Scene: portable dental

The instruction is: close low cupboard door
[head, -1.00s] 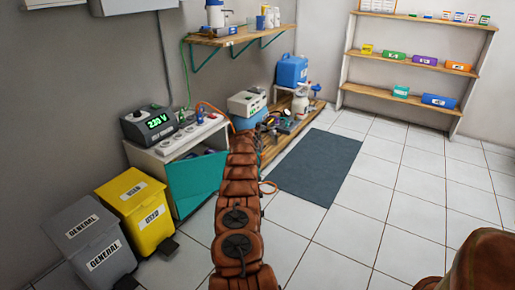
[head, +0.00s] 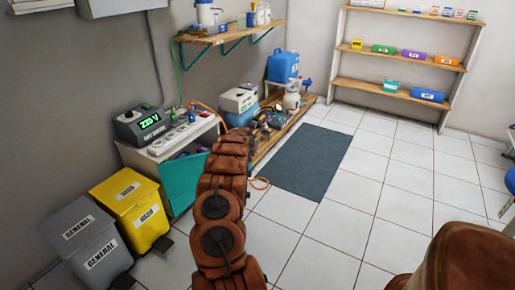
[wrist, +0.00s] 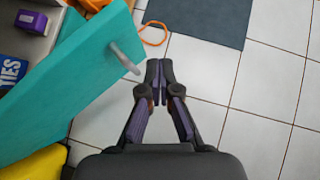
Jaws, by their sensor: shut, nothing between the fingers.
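The low cupboard (head: 137,158) is a white unit against the left wall with a teal door (head: 182,184). The door stands open, and a dark gap with things inside shows above it. In the wrist view the teal door (wrist: 70,85) fills the left side, with a pale handle (wrist: 125,58) sticking out from it. My gripper (wrist: 160,65) is shut and empty, just right of the handle and over the floor tiles. I cannot tell whether it touches the handle. In the head view my arm hides the gripper and part of the door.
A yellow bin (head: 130,208) and a grey bin (head: 85,240) stand left of the cupboard. A voltage box (head: 140,124) and socket strip (head: 182,137) sit on top. An orange cable loop (wrist: 154,34) lies on the floor near a dark mat (head: 297,160). Tiles at right are clear.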

